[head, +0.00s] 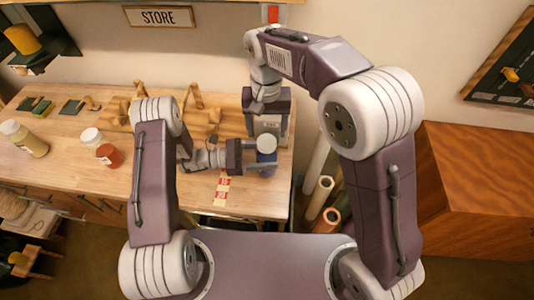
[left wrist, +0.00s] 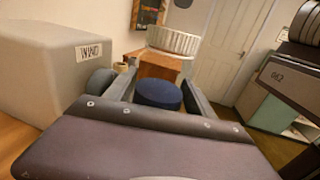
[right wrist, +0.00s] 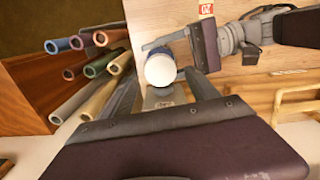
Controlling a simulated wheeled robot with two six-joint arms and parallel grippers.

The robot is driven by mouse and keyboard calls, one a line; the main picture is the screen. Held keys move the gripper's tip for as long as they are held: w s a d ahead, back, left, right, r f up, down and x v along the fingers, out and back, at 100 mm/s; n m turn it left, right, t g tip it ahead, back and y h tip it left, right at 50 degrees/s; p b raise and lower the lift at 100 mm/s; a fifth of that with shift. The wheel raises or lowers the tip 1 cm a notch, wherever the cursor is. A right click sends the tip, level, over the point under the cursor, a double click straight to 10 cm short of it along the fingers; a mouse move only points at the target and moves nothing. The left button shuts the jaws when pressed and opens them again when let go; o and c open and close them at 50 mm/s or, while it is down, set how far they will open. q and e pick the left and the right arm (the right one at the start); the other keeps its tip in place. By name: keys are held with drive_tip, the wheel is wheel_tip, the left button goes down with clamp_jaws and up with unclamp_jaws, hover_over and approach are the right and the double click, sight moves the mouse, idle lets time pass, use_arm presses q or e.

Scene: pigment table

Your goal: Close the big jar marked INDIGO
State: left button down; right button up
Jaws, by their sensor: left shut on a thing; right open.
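My left gripper (head: 266,158) is shut on a blue round, jar-like thing (left wrist: 158,94) above the right end of the table. My right gripper (head: 267,128) points down, open. A grey labelled block (head: 270,126) shows between its fingers.
A yellowish jar (head: 28,141), a white-topped jar (head: 91,136) and a red jar (head: 109,156) stand on the left of the table. Wooden racks (head: 118,110) stand at the back. Rolled tubes (head: 325,195) stand off the table's right edge. A red-and-cream strip (head: 222,188) lies near the front.

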sight(267, 141)
drive_tip(key=shift+s+d+r+n, duration=0.1)
drive_tip(key=shift+r+n, duration=0.1)
drive_tip(key=shift+n, duration=0.9)
drive_tip(key=n, duration=0.1)
drive_tip(key=r+n, duration=0.1)
drive_tip(key=n, duration=0.2)
drive_tip(key=shift+r, duration=0.3)
drive_tip(key=shift+r+n, duration=0.35)
drive_tip(key=shift+n, duration=0.35)
drive_tip(key=shift+w+r, duration=0.2)
drive_tip(key=shift+r, duration=0.25)
drive_tip(key=shift+f, duration=0.1)
wheel_tip(267, 141, down, 8)
drive_tip(key=shift+r, duration=0.1)
